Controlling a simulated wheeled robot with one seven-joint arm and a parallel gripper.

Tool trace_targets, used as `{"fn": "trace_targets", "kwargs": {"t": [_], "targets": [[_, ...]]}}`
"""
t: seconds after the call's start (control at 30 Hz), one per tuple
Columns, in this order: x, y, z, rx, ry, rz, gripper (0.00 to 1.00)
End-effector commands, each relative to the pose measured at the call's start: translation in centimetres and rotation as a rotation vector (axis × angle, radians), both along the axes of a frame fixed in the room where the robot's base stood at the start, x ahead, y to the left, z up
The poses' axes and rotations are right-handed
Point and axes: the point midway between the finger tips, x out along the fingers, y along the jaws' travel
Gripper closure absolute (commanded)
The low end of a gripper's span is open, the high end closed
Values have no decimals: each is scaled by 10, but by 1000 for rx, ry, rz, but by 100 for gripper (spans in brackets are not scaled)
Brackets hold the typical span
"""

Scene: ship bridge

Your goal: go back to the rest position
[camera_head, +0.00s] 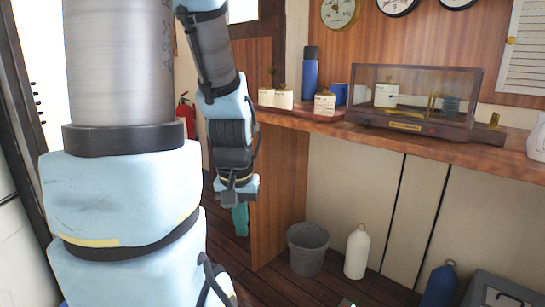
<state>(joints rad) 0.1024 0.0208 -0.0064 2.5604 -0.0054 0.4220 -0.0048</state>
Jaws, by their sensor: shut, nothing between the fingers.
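My arm hangs down in the left half of the view. My gripper (238,198) is at its lower end, left of the wooden counter and in front of its side panel. It is shut with nothing held, and its fingers are small and hard to make out. A teal object (240,219) shows just below the gripper, and its full shape is partly hidden.
A grey bucket (308,249), white bottle (356,252) and blue bottle stand on the floor. A red extinguisher (186,115) is behind my arm.

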Motion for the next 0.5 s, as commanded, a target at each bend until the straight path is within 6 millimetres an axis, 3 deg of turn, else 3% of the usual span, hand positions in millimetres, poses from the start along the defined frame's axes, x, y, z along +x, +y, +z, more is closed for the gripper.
{"fn": "trace_targets", "kwargs": {"t": [0.03, 0.5], "targets": [[0, 0, 33, 0, 0, 0, 100], [0, 0, 170, 0, -1, 0, 100]]}}
